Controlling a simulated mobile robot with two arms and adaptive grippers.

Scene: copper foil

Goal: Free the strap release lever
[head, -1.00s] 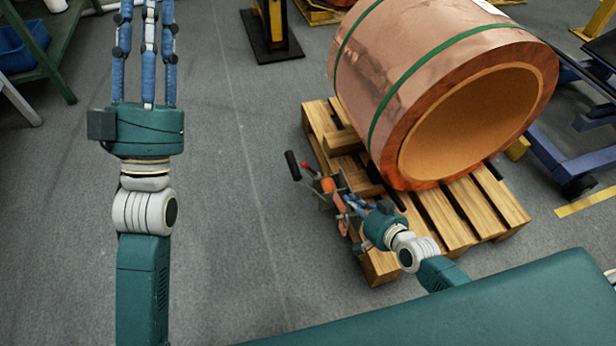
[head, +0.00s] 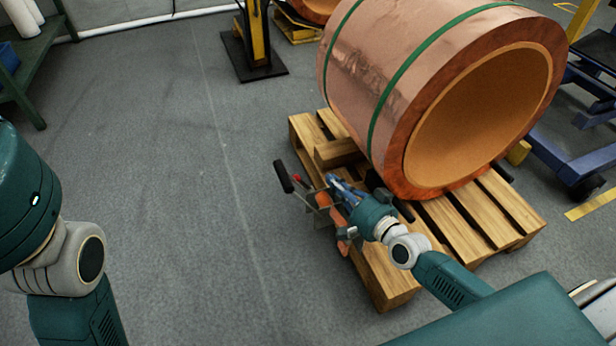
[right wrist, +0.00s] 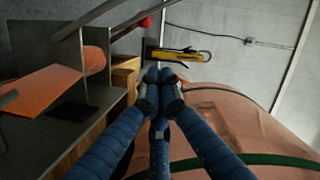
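The strap tool (head: 322,212) sits at the left edge of the pallet, with metal plates and orange parts. Its long black-gripped handle (head: 283,176) sticks up to the left. A small red knob (head: 297,179), seemingly the release lever's end, shows beside it; a red ball (right wrist: 145,22) shows beyond my fingertips in the right wrist view. My right gripper (head: 335,184) is just right of the tool. Its blue fingertips (right wrist: 160,77) are together with nothing visible between them, apart from the red ball. My left arm is at the left edge, its fingers out of frame.
A large copper foil coil (head: 385,85) with green straps (head: 400,75) lies on the wooden pallet (head: 512,205), close to my right gripper. A yellow post (head: 255,35) on a black base stands behind. The grey floor (head: 160,150) left of the pallet is clear.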

